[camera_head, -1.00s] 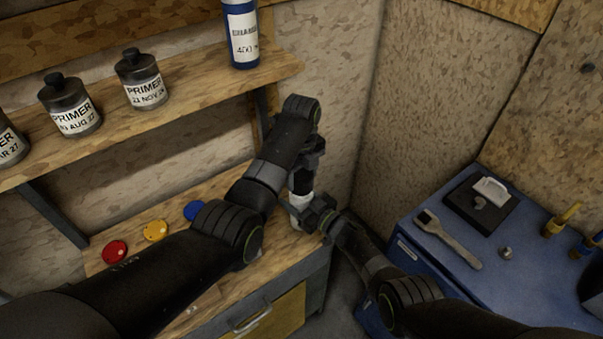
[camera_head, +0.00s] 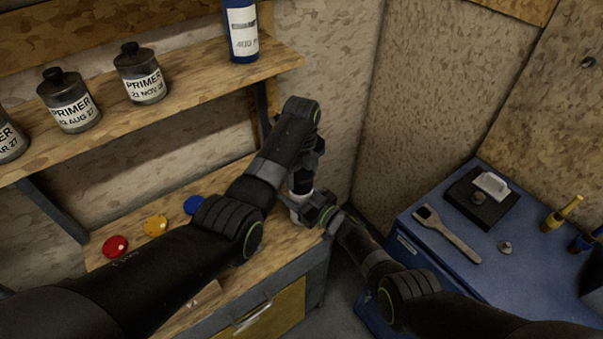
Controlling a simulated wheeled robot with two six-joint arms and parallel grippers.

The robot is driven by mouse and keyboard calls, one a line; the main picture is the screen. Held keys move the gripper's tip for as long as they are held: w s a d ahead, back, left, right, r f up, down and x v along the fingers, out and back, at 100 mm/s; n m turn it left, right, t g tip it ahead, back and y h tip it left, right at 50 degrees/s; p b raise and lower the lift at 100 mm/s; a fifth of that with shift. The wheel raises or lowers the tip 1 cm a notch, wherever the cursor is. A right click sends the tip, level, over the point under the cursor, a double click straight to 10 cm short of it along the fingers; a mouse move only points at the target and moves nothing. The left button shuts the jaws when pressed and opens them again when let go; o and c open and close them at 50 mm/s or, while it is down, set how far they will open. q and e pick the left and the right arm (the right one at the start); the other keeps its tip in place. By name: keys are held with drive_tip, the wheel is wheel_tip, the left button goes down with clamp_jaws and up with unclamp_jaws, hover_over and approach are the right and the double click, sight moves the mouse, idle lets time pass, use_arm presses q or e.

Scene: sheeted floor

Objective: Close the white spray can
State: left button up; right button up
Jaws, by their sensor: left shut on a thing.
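The white spray can (camera_head: 298,205) is mostly hidden behind my grippers, near the right end of the wooden bench; only a small white part shows. My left gripper (camera_head: 303,184) points down from above and is shut at the can's top. What exactly lies between its fingers, cap or can, is hidden. My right gripper (camera_head: 322,213) reaches in from the right, beside the can at about the height of its white part. Its fingers are dark and overlap the can, so I cannot tell if they grip it.
Red (camera_head: 115,247), yellow (camera_head: 155,225) and blue (camera_head: 193,205) discs lie on the bench (camera_head: 225,190). The shelf (camera_head: 190,91) above holds primer cans (camera_head: 140,76) and a blue can (camera_head: 241,32).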

use_arm(q)
drive_tip(key=shift+f, duration=0.6)
drive_tip(key=o, duration=1)
wheel_tip(320, 180, up, 8)
drive_tip(key=shift+f, duration=0.25)
use_arm(e)
drive_tip(key=o, duration=1.4)
drive_tip(key=shift+o, duration=0.2)
